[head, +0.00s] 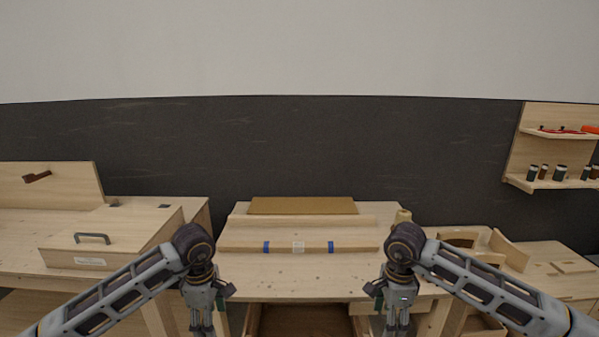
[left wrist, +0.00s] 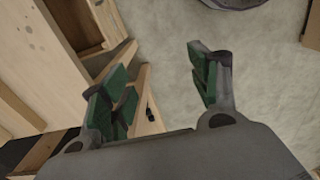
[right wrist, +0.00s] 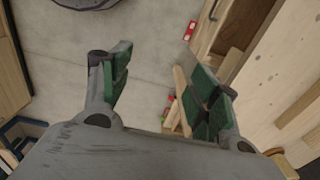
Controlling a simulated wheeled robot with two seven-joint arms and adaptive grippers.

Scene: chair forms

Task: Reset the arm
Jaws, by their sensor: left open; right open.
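My left gripper (head: 202,331) hangs pointing down at the front left of the middle workbench. In the left wrist view its green-padded fingers (left wrist: 160,90) are apart with nothing between them. My right gripper (head: 397,331) hangs pointing down at the front right of the same bench. In the right wrist view its fingers (right wrist: 160,90) are also apart and empty. Both arms come in from the lower corners and bend down at the wrists. In the head view the fingertips are small and partly cut off by the lower edge.
The middle workbench (head: 290,285) carries a wooden bar (head: 220,247) with blue bands. A lidded wooden box (head: 135,226) stands left. Curved wooden chair parts (head: 508,250) lie right. A wall shelf (head: 545,183) holds small jars. Bare floor (left wrist: 240,110) shows below the grippers.

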